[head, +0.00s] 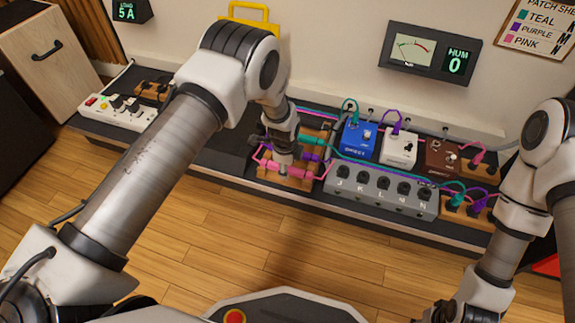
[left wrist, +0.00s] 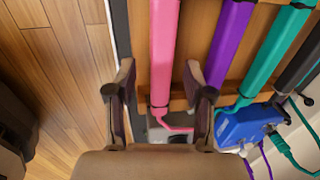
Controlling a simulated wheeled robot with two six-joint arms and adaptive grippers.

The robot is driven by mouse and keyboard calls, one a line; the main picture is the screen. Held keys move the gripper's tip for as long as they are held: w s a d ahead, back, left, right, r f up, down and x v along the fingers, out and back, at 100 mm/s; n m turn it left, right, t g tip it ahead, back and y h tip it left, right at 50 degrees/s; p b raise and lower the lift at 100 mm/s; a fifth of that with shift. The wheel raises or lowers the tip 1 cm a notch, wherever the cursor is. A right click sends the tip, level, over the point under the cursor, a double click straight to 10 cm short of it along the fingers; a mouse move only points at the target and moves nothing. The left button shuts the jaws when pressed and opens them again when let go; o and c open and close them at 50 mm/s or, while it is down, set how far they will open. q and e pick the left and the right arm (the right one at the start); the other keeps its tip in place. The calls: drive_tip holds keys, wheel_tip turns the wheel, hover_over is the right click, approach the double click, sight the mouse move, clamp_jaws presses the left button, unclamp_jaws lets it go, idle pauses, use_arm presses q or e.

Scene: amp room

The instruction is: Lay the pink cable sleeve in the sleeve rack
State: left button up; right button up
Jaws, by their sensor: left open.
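The pink cable sleeve (left wrist: 164,50) lies over the wooden sleeve rack (left wrist: 182,102), along its near edge, beside the purple sleeve (left wrist: 229,42) and the teal sleeve (left wrist: 273,60). I cannot tell how deep it sits. In the head view the pink sleeve (head: 296,174) shows partly, with the rack (head: 273,180) under it. My left gripper (head: 283,168) points down over it and hides its middle. In the left wrist view my left gripper (left wrist: 158,80) is open, one finger on each side of the pink sleeve. My right gripper (head: 440,313) is low at the bottom right, its jaws unclear.
Right of the rack stand a grey switch box (head: 383,190), a blue pedal (head: 358,140), a white pedal (head: 398,150) and a brown pedal (head: 442,157), with cables between them. A white power strip (head: 118,112) is at the left.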

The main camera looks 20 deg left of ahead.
use_arm(q)
wheel_tip(320, 180, up, 12)
drive_tip(key=s, duration=0.1)
drive_tip(key=shift+s, duration=0.35)
drive_tip(key=shift+f, duration=0.1)
